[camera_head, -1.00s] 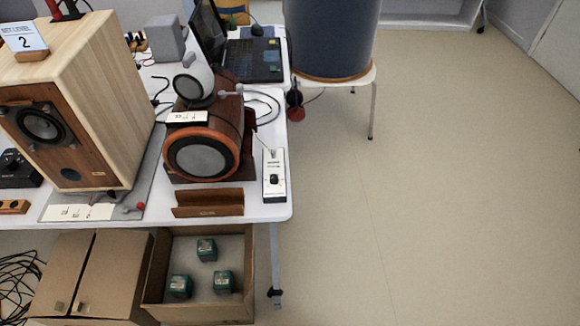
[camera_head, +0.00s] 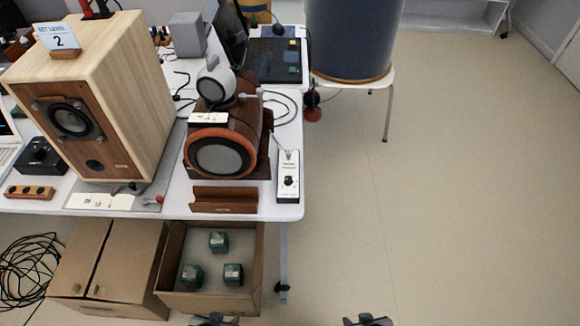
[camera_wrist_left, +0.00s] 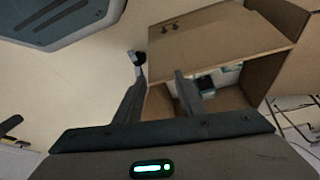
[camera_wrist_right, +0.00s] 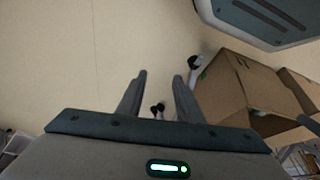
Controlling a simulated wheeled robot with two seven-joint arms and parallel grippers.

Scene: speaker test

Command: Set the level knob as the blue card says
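The blue-edged card (camera_head: 57,38) stands in a wooden holder on the large wooden speaker (camera_head: 140,90) and reads "SET LEVEL 2". A black box with a round knob (camera_head: 40,156) sits on the table left of that speaker. A narrow white box with a small black knob (camera_head: 288,182) lies near the table's right front corner. Their labels are too small to read, so I cannot tell which is the level knob. My left gripper (camera_head: 215,320) and right gripper (camera_head: 367,320) are at the bottom edge, apart from the table. In the wrist views both have fingers apart and empty.
A round-fronted speaker (camera_head: 219,155) stands beside the white box, behind a wooden tray (camera_head: 224,200). An open carton (camera_head: 262,270) with teal cubes and a closed carton (camera_head: 80,270) are below the table's front edge (camera_head: 290,212). The floor at right is clear.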

